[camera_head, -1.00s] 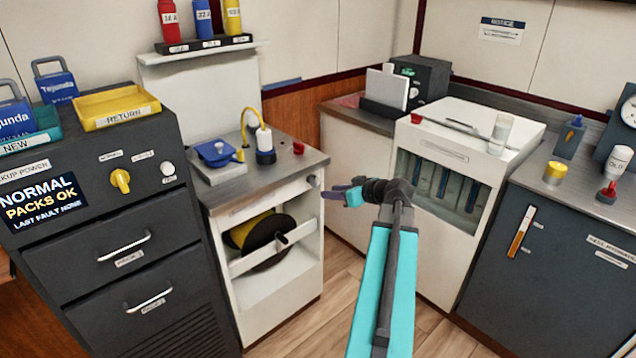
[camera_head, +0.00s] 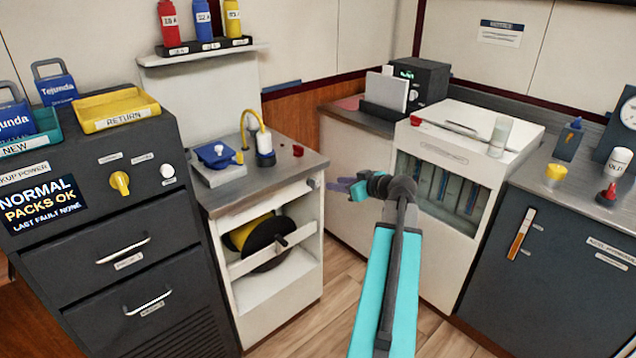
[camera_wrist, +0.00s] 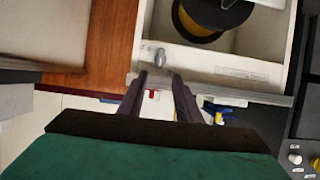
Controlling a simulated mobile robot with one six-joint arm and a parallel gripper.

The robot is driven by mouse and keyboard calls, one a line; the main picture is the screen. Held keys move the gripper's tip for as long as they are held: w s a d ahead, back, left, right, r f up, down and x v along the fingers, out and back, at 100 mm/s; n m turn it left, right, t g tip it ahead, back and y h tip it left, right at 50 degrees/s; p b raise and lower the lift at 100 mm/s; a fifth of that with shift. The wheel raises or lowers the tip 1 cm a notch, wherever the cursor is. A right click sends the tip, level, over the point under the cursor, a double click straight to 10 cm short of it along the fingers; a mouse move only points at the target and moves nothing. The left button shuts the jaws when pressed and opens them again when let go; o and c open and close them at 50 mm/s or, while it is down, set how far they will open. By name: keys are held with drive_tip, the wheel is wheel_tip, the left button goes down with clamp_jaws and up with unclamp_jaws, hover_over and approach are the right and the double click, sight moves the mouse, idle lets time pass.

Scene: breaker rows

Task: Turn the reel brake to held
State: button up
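The reel cabinet (camera_head: 309,255) is white and holds a black reel with yellow cable (camera_head: 262,240) behind a white crossbar. A small grey knob, probably the reel brake (camera_head: 312,184), sits at the upper right of its front; it also shows in the wrist view (camera_wrist: 160,57). Its setting is too small to read. My gripper (camera_head: 333,186) is just right of the knob in the head view. In the wrist view its two dark fingers (camera_wrist: 158,78) are apart with nothing between them, and the knob lies just beyond the tips, roughly in line with the gap.
The cabinet's metal top (camera_head: 270,178) carries a blue device (camera_head: 217,155), a yellow-hosed bottle (camera_head: 264,150) and a red button (camera_head: 298,150). A dark drawer unit (camera_head: 120,270) stands left. A white glass-fronted cabinet (camera_head: 450,160) stands behind my arm. Floor (camera_head: 335,290) between is clear.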

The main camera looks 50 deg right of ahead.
sight(316, 181)
drive_tip(key=p+x, duration=0.1)
drive_tip(key=x, duration=1)
drive_tip(key=shift+w, duration=0.2)
drive_tip(key=shift+c, duration=0.2)
clamp_jaws()
